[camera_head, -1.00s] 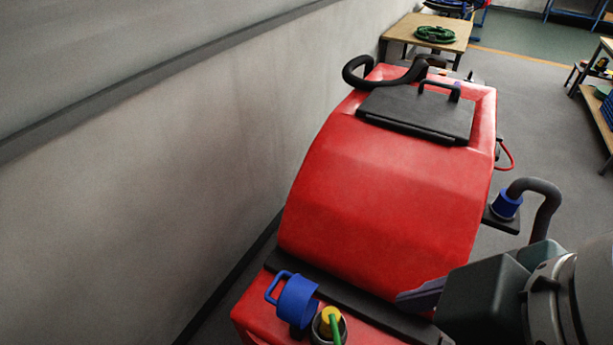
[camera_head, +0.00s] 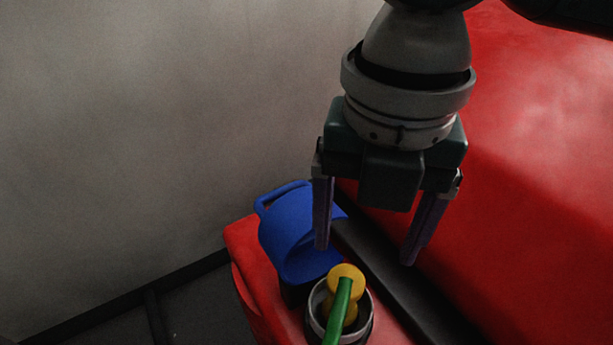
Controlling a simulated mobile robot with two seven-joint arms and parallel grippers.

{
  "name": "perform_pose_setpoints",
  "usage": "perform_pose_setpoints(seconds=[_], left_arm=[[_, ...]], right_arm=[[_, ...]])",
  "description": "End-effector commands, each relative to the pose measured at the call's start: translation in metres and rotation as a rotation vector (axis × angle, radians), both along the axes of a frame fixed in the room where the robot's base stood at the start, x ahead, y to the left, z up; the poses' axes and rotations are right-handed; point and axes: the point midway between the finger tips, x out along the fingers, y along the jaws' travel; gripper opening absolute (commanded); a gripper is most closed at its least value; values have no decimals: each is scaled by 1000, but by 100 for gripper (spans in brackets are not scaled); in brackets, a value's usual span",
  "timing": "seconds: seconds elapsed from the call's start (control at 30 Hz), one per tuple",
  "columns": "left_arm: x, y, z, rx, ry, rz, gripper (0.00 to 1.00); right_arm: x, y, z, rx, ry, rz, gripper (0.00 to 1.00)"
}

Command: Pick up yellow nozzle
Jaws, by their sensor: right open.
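The yellow nozzle (camera_head: 346,273) stands in a round grey-rimmed opening (camera_head: 364,334) on the red scrubber (camera_head: 545,150), near the bottom of the head view. A green hose (camera_head: 338,312) runs from it toward the bottom edge. My right gripper (camera_head: 364,252) points down, open and empty, just above and behind the nozzle. Its two purple-grey fingers are spread wide, the left one in front of the blue cap. The fingers appear apart from the nozzle. My left gripper is not in view.
A blue cap (camera_head: 290,235) with a loop handle stands tilted beside the opening, close to the left finger. A black strip (camera_head: 390,275) crosses the scrubber behind the opening. A grey wall (camera_head: 150,130) fills the left side.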

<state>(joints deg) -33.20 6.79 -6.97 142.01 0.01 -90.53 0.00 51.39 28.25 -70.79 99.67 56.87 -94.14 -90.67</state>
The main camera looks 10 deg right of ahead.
Motion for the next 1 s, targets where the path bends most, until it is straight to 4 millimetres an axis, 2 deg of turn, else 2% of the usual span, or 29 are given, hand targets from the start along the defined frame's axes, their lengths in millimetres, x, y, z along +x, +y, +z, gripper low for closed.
perform_pose_setpoints(seconds=[0.1,0.37,0.6,0.73,0.93,1.0], left_arm=[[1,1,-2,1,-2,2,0],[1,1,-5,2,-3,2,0],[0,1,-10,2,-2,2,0],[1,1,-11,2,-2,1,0],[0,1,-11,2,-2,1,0],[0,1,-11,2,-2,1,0]], right_arm=[[-1,0,-19,-2,4,0,84],[-1,3,-46,0,2,0,84],[-2,10,-83,-1,2,-1,84],[-2,10,-91,0,0,-1,84],[-2,10,-91,1,0,0,84],[-2,10,-91,1,0,0,77]])
